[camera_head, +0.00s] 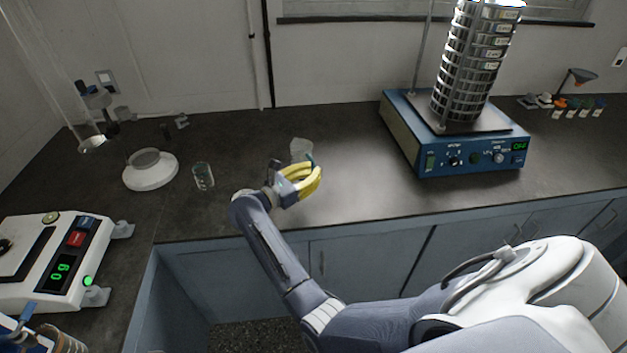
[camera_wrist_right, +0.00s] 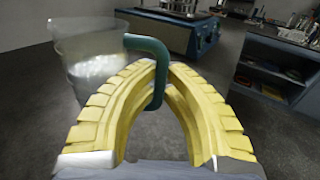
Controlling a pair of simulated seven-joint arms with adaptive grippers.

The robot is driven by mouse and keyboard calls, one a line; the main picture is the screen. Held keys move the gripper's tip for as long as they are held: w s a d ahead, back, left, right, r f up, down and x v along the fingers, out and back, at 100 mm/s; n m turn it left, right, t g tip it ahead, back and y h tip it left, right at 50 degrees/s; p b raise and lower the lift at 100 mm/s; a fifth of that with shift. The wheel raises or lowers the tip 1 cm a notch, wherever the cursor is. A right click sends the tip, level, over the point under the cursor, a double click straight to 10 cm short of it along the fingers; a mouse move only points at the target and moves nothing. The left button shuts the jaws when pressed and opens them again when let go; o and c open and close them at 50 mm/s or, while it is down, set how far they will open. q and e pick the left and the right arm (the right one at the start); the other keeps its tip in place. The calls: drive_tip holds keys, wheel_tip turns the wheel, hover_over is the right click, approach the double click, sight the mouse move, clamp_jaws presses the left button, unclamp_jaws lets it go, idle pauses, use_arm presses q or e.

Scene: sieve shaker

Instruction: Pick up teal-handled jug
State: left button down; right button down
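The teal-handled jug (camera_head: 301,148) is a clear, whitish vessel on or just above the dark counter, left of the blue shaker. It also shows at upper left in the right wrist view (camera_wrist_right: 88,55), roughly upright, with pale content low inside. My right gripper (camera_head: 311,172) has curved yellow fingers and is in front of the jug. In the right wrist view, the fingertips (camera_wrist_right: 164,70) close together around the upright part of the teal handle (camera_wrist_right: 158,85). I cannot tell whether the jug's base touches the counter.
The blue sieve shaker (camera_head: 470,157) with its tall sieve stack (camera_head: 474,65) stands to the right. A small glass (camera_head: 203,176) and a white round dish (camera_head: 150,174) are to the left. A balance (camera_head: 60,265) is at lower left. The counter between jug and shaker is clear.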

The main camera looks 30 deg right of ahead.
drive_tip(key=shift+r, duration=5.7)
drive_tip(key=shift+r, duration=0.2)
